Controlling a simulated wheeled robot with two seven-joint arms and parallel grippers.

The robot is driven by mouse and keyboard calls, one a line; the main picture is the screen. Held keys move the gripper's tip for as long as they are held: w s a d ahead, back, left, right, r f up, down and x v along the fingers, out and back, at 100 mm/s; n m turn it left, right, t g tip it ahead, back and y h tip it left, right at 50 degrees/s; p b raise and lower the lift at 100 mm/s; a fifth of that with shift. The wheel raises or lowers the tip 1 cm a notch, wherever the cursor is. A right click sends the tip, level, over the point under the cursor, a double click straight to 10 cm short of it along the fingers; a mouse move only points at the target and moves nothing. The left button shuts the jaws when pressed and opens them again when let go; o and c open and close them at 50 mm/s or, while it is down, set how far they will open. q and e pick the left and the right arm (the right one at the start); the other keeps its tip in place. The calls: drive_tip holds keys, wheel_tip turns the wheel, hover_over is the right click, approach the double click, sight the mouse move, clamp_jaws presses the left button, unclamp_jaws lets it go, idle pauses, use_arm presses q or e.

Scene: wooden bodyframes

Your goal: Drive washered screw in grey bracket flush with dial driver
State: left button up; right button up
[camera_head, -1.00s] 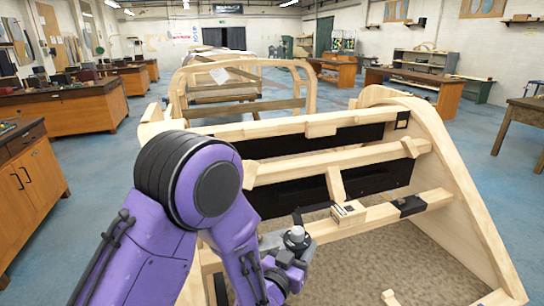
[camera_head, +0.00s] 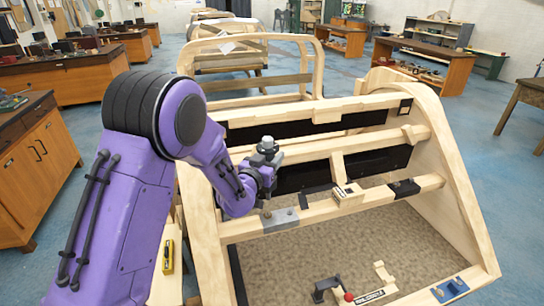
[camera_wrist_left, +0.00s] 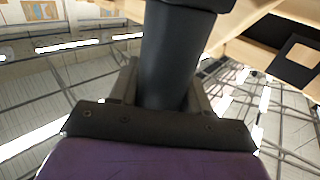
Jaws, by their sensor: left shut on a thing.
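My left gripper (camera_head: 262,174) is shut on the dial driver (camera_head: 267,148), whose light grey knob points up. In the left wrist view the driver's thick dark shaft (camera_wrist_left: 175,60) stands between the two fingers. The grey bracket (camera_head: 281,219) is a plate wrapped on the lower wooden rail, just below and right of the gripper in the picture. The driver looks apart from it. Small dots show on its top face, but the screw and its washer are too small to tell. My right gripper is out of view.
A pale block (camera_head: 348,193) and a black bracket (camera_head: 404,188) sit farther right on the rail. A yellow tool (camera_head: 168,255) lies at left. A red knob (camera_head: 349,297) and a blue piece (camera_head: 450,289) are at the front. Wooden frame members surround the arm.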

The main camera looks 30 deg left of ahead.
use_arm(q)
drive_tip(key=shift+s, duration=0.45)
drive_tip(key=shift+s+f+b, duration=0.25)
drive_tip(key=shift+b, duration=0.25)
drive_tip(key=f+b, duration=0.1)
drive_tip(key=f, duration=0.1)
drive_tip(key=w+f+b, duration=0.1)
drive_tip(key=f+b, duration=0.1)
drive_tip(key=shift+w+f, duration=0.15)
drive_tip(key=shift+s+f+b, duration=0.35)
drive_tip(key=shift+f+b, duration=0.25)
drive_tip(key=shift+b, duration=0.15)
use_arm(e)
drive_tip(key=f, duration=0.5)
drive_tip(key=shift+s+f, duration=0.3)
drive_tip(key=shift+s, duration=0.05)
use_arm(q)
drive_tip(key=shift+w, duration=0.2)
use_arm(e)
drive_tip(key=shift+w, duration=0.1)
use_arm(q)
drive_tip(key=shift+s, duration=0.15)
